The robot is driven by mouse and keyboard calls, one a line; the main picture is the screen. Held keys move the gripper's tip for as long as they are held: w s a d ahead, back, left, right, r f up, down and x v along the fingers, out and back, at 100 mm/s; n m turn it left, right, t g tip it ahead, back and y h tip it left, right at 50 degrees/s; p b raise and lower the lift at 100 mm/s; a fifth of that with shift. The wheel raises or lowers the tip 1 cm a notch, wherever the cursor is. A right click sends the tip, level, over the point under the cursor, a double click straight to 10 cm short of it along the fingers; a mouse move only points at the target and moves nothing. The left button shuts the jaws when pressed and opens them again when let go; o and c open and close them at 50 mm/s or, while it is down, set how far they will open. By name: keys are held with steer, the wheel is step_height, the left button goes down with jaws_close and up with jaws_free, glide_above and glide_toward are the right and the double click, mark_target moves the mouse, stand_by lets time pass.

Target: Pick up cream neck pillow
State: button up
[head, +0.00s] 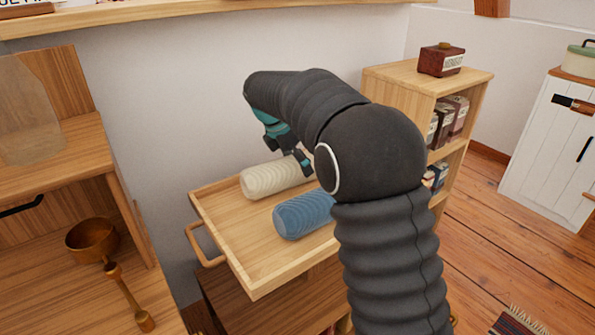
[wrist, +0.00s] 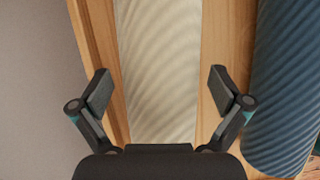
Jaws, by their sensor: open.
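The cream neck pillow (head: 270,178) is a ribbed roll lying on a wooden tray top (head: 258,262) near its back edge, close to the wall. It also shows in the wrist view (wrist: 158,70), running lengthwise between my fingers. My gripper (wrist: 162,92) is open, with one finger on either side of the pillow and visible gaps to both sides. In the head view my gripper (head: 290,160) is over the pillow, and my arm hides the pillow's right end.
A blue roll (head: 302,215) lies beside the cream one, nearer the front; it is also at the right of the wrist view (wrist: 285,85). A raised rim borders the tray. A wooden shelf (head: 400,75) stands right, and a desk with a brass cup (head: 90,238) stands left.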

steer(key=shift+w+d+f, duration=0.1)
steer(key=shift+d+f, duration=0.1)
steer(key=shift+f, duration=0.3)
steer(key=c, duration=1.1)
steer(key=shift+r, duration=0.1)
